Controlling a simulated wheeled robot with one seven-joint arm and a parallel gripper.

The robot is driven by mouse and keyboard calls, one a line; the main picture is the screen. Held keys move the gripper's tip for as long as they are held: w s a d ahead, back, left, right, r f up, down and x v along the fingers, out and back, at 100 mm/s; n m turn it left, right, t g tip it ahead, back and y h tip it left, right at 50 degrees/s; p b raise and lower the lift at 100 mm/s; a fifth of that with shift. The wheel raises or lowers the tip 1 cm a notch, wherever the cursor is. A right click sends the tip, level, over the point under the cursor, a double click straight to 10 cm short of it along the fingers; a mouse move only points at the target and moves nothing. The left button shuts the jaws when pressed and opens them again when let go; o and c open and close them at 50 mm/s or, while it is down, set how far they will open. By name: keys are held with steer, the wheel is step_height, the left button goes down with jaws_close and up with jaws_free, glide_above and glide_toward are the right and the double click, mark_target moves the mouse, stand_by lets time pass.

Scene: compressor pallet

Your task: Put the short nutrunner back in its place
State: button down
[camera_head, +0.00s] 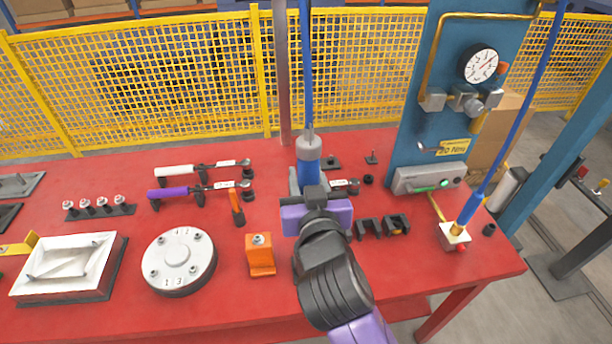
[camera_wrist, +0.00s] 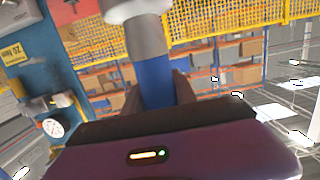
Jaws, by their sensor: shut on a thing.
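A blue nutrunner with a grey top collar (camera_head: 308,160) stands upright in my gripper (camera_head: 314,192), which is shut on its blue body. A blue hose rises from its top. The frames do not show clearly whether it is the short one. In the wrist view, the nutrunner (camera_wrist: 155,78) is between the dark fingers of my gripper (camera_wrist: 158,98). Its lower end is hidden behind my gripper. A second blue tool or hose end (camera_head: 466,210) leans down into a white block (camera_head: 454,238) at the table's right.
The red table (camera_head: 220,285) holds a white round plate (camera_head: 180,261), an orange block (camera_head: 260,254) and wrenches (camera_head: 201,190) left of my gripper. Black brackets (camera_head: 382,225) stand right of it. A blue gauge panel (camera_head: 445,110) rises behind right; a grey post (camera_head: 281,75) stands behind.

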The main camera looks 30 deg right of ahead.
steer(key=shift+f+b, duration=4.45)
steer(key=shift+f, duration=0.6)
stand_by(1.5)
steer(key=c, duration=0.9)
jaws_free()
steer(key=shift+f, duration=0.2)
steer(key=b+v, duration=0.1)
steer(key=v, duration=0.7)
steer(key=shift+r, duration=0.1)
